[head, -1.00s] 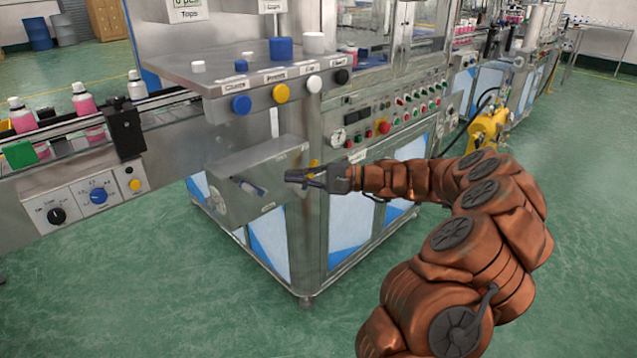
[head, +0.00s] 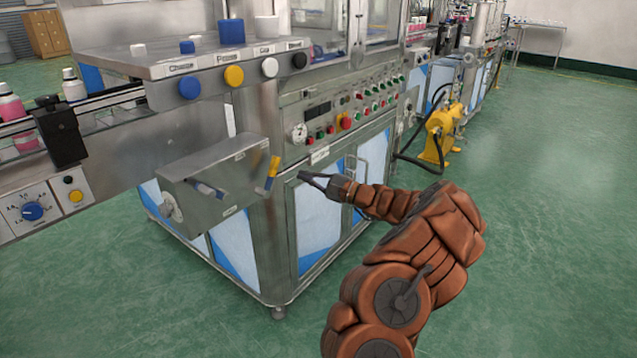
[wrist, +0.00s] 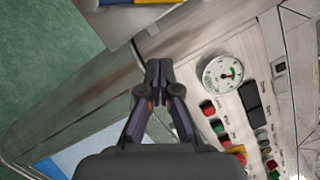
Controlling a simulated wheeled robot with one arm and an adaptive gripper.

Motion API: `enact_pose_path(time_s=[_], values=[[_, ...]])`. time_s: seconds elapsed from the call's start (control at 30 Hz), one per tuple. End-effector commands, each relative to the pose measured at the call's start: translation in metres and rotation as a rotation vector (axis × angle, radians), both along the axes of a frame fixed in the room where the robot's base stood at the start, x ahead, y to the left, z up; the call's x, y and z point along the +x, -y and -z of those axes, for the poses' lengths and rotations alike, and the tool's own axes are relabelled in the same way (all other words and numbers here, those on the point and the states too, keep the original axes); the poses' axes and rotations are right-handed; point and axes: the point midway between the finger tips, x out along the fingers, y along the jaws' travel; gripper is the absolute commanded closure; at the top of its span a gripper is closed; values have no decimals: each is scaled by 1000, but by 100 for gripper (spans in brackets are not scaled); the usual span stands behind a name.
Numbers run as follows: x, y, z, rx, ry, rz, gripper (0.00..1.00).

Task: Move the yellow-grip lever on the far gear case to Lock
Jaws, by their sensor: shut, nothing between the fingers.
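The gear case (head: 205,172) is a metal box on the side of the machine. Its yellow-grip lever (head: 273,168) is at the right end, with the yellow grip pointing up and a blue part below it. A second lever with a blue and white grip (head: 208,190) is on the front face. My gripper (head: 302,177) is shut and empty, a little right of the yellow-grip lever and apart from it. In the wrist view the closed fingertips (wrist: 158,68) show, with a yellow and blue piece (wrist: 140,2) cut off at the top edge. The lever's position labels are too small to read.
A shelf with coloured knobs (head: 233,76) overhangs the gear case. A control panel (head: 350,115) with buttons and a gauge (head: 299,133) is behind my gripper; the gauge also shows in the wrist view (wrist: 222,73). Green floor (head: 540,210) is open at the right.

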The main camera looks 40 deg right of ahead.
Motion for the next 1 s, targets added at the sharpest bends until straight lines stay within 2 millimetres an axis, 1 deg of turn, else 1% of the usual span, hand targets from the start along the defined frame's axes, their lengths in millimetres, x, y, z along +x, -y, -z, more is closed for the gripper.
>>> enact_pose_path(time_s=[0.03, 0.23, 0.33, 0.6, 0.8, 1.0], values=[[8, -5, 1, -1, -1, -3, 100], [35, -17, -3, 0, -1, -2, 100], [31, -22, -10, 2, 4, 1, 100], [27, -41, -20, 0, 0, 1, 100], [25, -47, -25, 0, 1, 2, 100], [25, -49, -25, 0, 0, 1, 100]])
